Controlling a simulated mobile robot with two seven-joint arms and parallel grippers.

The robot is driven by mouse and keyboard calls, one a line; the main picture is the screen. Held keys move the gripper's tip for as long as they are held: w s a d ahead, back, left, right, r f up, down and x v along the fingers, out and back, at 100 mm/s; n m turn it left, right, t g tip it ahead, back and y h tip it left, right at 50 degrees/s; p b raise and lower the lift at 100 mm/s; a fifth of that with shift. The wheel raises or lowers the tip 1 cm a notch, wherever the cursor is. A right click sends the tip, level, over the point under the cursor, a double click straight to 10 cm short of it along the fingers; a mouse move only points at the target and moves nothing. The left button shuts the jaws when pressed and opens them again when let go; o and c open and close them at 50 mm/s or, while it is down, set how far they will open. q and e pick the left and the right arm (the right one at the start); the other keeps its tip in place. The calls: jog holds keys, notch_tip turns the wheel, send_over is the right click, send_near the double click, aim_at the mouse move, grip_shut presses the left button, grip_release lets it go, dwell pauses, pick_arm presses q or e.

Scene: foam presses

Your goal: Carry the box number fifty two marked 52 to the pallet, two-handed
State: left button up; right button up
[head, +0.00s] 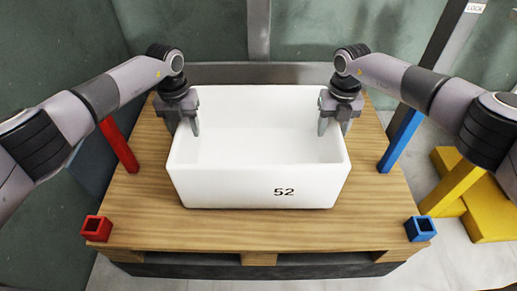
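The white open box (240,184), marked 52 on its front wall, sits level on the wooden pallet (155,221). It looks empty. My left gripper (183,123) is at the box's left wall, with one finger inside and the other outside the rim. My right gripper (334,124) straddles the right wall in the same way. On both grippers the fingers look spread wider than the wall, with the inner fingers apart from it. The lower outer fingers are partly hidden by the walls.
A red square tube (97,228) and a blue one (420,228) mark the front corners. A yellow structure (486,208) stands at right. A grey rail and green wall are behind.

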pick_arm(q)
notch_tip(320, 180, up, 12)
jog(key=shift+f, duration=0.2)
jog(key=shift+r, duration=0.2)
pick_arm(e)
jog(key=shift+r, duration=0.15)
notch_tip(320, 180, up, 12)
jog(key=shift+f, duration=0.1)
pick_arm(q)
jog(key=shift+s, duration=0.1)
pick_arm(e)
jog(key=shift+s+f, duration=0.1)
jog(key=shift+s, duration=0.05)
dwell(0.5)
